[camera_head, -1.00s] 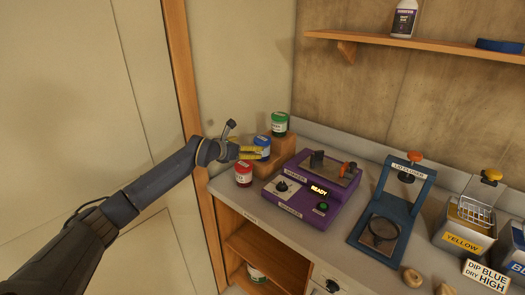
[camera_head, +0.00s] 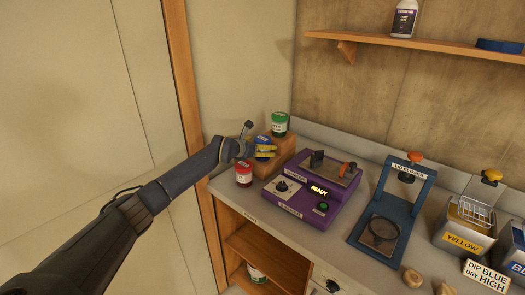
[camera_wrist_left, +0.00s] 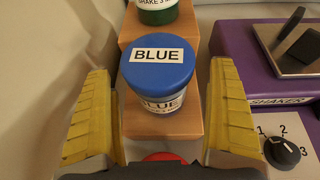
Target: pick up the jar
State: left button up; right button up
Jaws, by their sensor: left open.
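The jar with a blue lid marked BLUE (camera_wrist_left: 158,62) stands upright on a wooden step, between the green-lidded and red-lidded jars. In the head view this blue jar (camera_head: 263,138) is partly hidden by my left gripper (camera_head: 264,151). The left gripper is open, and in the wrist view its yellow fingers (camera_wrist_left: 160,78) stand on either side of the blue jar with gaps showing. The green-lidded jar (camera_head: 279,124) stands on the higher step behind. The red-lidded jar (camera_head: 243,174) stands in front, lower down. My right gripper is not in view.
A blue lid closer (camera_head: 388,215) and labelled tins (camera_head: 462,243) are farther right. The wall is close on the left. A shelf (camera_head: 430,45) hangs above.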

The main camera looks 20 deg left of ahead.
pick_arm(q)
jog(key=shift+w+d+f, duration=0.15)
jog(key=shift+w+f, duration=0.1)
jog(key=shift+w, duration=0.3)
jog(key=c, duration=1.5)
jog(key=shift+r, duration=0.1)
jog(key=shift+c, duration=0.7)
jog(key=shift+r, duration=0.1)
